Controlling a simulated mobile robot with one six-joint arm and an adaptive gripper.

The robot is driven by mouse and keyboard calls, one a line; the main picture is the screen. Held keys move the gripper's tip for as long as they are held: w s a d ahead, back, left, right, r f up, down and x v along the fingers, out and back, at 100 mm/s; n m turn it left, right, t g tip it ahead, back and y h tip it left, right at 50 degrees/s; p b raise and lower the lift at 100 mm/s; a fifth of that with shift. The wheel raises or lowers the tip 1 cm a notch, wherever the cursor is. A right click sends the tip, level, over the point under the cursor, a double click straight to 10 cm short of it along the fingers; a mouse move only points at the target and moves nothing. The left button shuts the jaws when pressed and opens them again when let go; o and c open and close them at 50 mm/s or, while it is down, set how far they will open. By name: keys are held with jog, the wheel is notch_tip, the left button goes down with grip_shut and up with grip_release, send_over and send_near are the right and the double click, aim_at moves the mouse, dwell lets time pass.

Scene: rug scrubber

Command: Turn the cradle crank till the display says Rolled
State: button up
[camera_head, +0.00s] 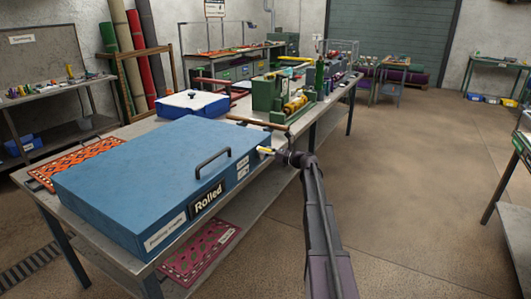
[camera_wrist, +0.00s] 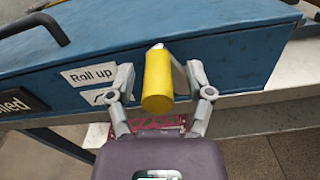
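The blue cradle box (camera_head: 140,165) lies on the long table, with a dark handle (camera_head: 212,160) on its lid. Its front display (camera_head: 208,198) reads "Rolled" in the head view. In the wrist view only the end of the display (camera_wrist: 18,103) shows. The crank's yellow grip (camera_wrist: 158,80) sticks out from the box front, right of a "Roll up" label (camera_wrist: 90,74); it also shows small in the head view (camera_head: 266,150). My gripper (camera_wrist: 158,82) is at the yellow grip, one finger on each side. The fingers are apart, with small gaps visible beside the grip.
An orange patterned rug (camera_head: 80,160) lies behind the box; a red one (camera_head: 200,252) is on the shelf below. A blue-and-white box (camera_head: 193,104) and a green machine (camera_head: 285,95) stand farther along the table. Open floor lies to the right.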

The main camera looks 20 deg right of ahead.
jog(key=shift+s, duration=0.1)
jog(key=v, duration=1.2)
dwell(0.7)
